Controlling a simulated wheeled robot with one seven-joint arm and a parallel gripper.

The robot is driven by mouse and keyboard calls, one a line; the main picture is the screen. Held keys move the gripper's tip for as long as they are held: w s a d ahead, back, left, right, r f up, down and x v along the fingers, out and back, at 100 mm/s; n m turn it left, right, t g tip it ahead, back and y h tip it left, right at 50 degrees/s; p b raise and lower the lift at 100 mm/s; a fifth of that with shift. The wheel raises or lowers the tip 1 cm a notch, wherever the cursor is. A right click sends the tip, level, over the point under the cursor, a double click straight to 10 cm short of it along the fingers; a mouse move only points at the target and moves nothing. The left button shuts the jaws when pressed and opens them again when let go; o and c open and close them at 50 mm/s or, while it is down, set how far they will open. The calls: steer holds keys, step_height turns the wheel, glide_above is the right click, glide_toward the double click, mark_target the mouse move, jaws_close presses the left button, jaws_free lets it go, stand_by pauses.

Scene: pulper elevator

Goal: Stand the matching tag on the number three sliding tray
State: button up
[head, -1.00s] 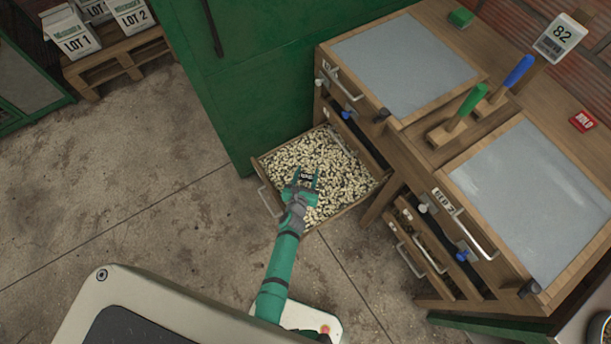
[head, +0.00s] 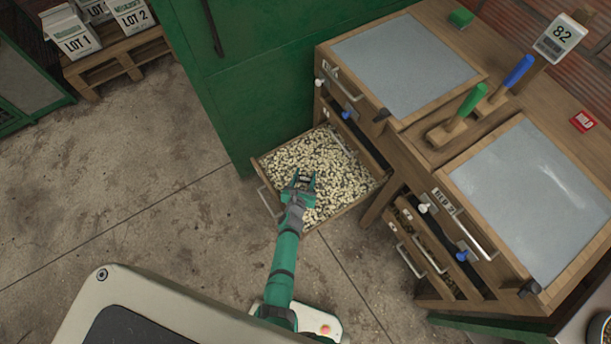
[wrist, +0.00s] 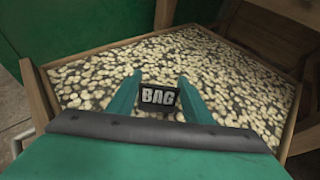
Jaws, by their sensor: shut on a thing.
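My gripper (head: 304,180) is shut on a small dark tag (wrist: 158,97) with pale letters reading "BAG". In the wrist view the tag is upright between the two green fingers, facing the camera. A wooden sliding tray (head: 348,208) is pulled out at the near end of the left bench, full of pale beans. The gripper and tag are over the beans; I cannot tell whether the tag touches them. The tray's wooden rim also shows in the wrist view (wrist: 38,92). No number three can be read on this tray.
A green cabinet (head: 235,70) stands right behind the tray. The bench (head: 400,145) with two grey beds is at the right, one labelled BED 2 (head: 446,202), with partly open drawers (head: 420,248) below. Lot boxes (head: 130,18) sit on a pallet. The floor at left is clear.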

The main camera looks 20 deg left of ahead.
steer(key=shift+f, duration=0.1)
steer(key=o, duration=1)
